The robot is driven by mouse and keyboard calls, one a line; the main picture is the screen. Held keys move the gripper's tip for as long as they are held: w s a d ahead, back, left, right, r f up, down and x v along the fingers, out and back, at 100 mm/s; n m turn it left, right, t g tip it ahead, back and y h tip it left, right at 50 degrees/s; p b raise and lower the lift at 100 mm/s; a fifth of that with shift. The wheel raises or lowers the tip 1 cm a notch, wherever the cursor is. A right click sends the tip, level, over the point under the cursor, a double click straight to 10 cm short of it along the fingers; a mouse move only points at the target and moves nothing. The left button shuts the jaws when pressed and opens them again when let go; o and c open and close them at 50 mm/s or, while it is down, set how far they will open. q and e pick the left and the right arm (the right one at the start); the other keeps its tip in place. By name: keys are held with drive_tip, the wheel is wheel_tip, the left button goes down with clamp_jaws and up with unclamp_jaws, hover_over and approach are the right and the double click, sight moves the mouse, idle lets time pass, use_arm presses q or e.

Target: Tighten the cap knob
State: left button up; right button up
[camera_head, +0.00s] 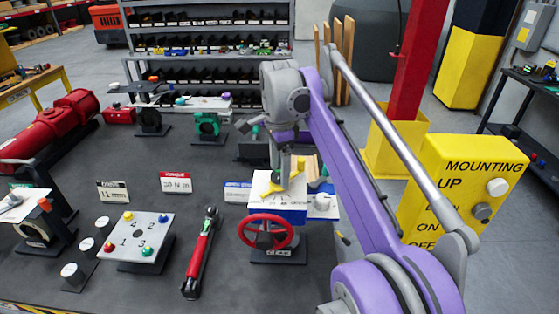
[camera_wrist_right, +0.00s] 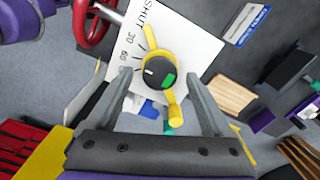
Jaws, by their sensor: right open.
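The valve actuator (camera_head: 290,214) stands on the dark table, with a white top plate, blue sides and a red handwheel (camera_head: 265,217) in front. In the right wrist view, a dark round knob (camera_wrist_right: 154,73) with a white line and a green patch sits on a yellow lever (camera_wrist_right: 175,110); it looks like the cap knob. The lever lies over a plate (camera_wrist_right: 130,22) marked SHUT, 30 and 60. My right gripper (camera_wrist_right: 159,78) is open, its fingers either side of the knob, apart from it as seen. In the head view, my right gripper (camera_head: 285,165) hangs above the actuator and partly hides its top. My left gripper is out of view.
A red torque wrench (camera_head: 201,250) and a numbered plate with coloured knobs (camera_head: 138,238) lie left of the actuator. Small sign cards (camera_head: 175,182) stand behind. A yellow MOUNTING box (camera_head: 455,200) is at the right. Bare table lies between these items.

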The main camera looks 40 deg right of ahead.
sight(279, 173)
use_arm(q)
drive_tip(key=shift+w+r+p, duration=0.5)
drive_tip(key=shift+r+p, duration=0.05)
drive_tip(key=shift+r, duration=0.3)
use_arm(e)
wheel_tip(279, 173, up, 11)
drive_tip(key=shift+f, duration=0.15)
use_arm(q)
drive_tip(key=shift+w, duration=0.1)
